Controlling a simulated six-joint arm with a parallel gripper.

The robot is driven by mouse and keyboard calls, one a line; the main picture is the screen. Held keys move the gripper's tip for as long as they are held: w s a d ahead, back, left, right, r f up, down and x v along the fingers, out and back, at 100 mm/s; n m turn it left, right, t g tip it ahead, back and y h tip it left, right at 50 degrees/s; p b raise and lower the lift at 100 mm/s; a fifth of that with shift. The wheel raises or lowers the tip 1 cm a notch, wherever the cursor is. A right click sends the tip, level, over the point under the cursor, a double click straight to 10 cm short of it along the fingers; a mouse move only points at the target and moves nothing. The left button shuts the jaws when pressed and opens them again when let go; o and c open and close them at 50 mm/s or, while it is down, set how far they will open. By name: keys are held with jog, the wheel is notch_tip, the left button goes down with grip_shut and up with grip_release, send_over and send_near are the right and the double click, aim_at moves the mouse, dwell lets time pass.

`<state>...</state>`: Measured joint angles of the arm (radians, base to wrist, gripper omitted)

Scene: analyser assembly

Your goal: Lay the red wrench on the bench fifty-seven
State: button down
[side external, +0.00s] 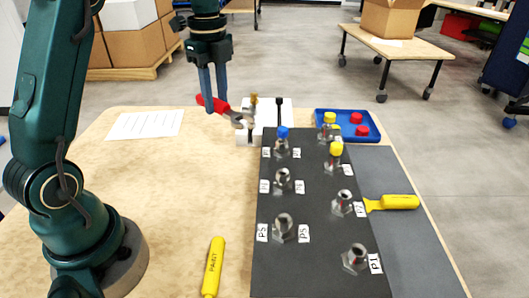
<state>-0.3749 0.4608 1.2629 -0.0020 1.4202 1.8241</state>
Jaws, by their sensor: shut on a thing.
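My gripper (216,100) points down at the back of the bench, its two fingers shut on the red wrench. The red wrench (221,106) has a red handle and a silver jaw end that points right, close to a white block (281,106). The part of the handle between the fingers is hidden. The wrench looks held above the wooden bench (165,185); whether its jaw touches the white block or a part on it, I cannot tell.
A dark panel (310,262) with several metal fittings and labels fills the right-centre. A blue tray (350,141) with red caps is behind it. Yellow-handled tools lie at the right (398,202) and front (213,268). A paper sheet (146,124) lies back left. The bench's left-centre is clear.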

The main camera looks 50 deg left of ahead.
aim_at(233, 161)
jog(key=f+m, duration=0.2)
jog(key=w+f+m, duration=0.1)
jog(key=f+m, duration=0.1)
jog(key=f, duration=0.1)
jog(key=w+d+f+m, duration=0.1)
jog(key=f+m, duration=0.1)
jog(key=f, duration=0.1)
jog(key=shift+f, duration=2.9)
jog(key=shift+f, duration=0.4)
jog(key=c, duration=0.5)
grip_release()
jog(key=shift+c, duration=0.2)
jog(key=shift+r, duration=0.1)
